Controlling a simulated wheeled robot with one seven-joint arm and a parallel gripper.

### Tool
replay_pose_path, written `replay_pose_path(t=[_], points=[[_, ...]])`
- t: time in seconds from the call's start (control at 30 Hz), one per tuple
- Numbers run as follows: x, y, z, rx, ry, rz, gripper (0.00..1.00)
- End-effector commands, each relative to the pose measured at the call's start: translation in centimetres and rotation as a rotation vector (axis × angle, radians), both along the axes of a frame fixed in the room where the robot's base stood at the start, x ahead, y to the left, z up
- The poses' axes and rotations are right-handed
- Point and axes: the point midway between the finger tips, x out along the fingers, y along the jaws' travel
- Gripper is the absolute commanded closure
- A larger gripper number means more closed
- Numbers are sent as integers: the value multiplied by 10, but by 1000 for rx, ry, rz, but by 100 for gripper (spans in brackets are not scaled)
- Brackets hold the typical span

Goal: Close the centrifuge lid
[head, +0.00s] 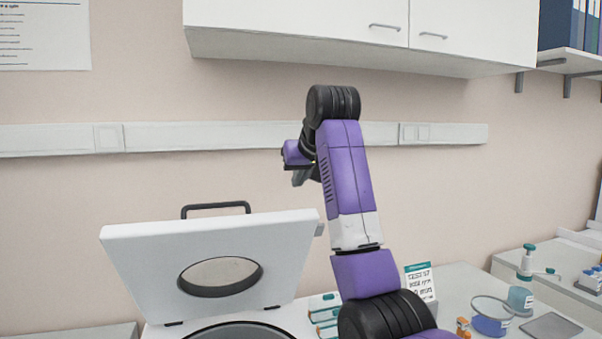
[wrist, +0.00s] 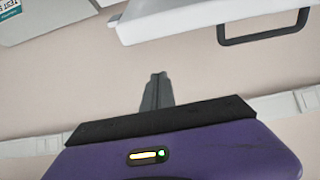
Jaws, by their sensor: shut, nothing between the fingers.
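The centrifuge lid (head: 140,262) stands open in the head view, tilted up and back, with a round window (head: 222,273) in its middle. A dark handle (head: 216,207) is on its upper edge. Below it, the round dark opening of the centrifuge (head: 240,332) shows at the bottom edge of the picture. My gripper (head: 299,178) is raised to the right of the handle and above the lid's right corner, apart from both. In the wrist view my gripper (wrist: 157,80) is shut and empty. The lid's edge (wrist: 185,18) and handle (wrist: 264,28) show upside down at the top right.
White wall cabinets (head: 300,22) hang above, and a rail (head: 60,138) runs along the wall behind. On the bench to the right are a label card (head: 420,282), a lidded dish (head: 491,316) and a bottle (head: 522,295). Tube boxes (head: 324,314) lie beside the centrifuge.

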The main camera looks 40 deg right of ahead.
Motion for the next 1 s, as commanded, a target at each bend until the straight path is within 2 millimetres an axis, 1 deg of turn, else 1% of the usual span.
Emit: replay_pose_path(t=[0.1, 0.37, 0.7, 0.83, 1.0], points=[[16, -7, -12, 2, 5, 0, 100], [42, -18, -36, 1, 3, -1, 100], [19, -8, -52, -1, -2, -1, 100], [13, -6, -56, -1, -1, -1, 100], [10, -4, -58, -1, -1, -1, 100]])
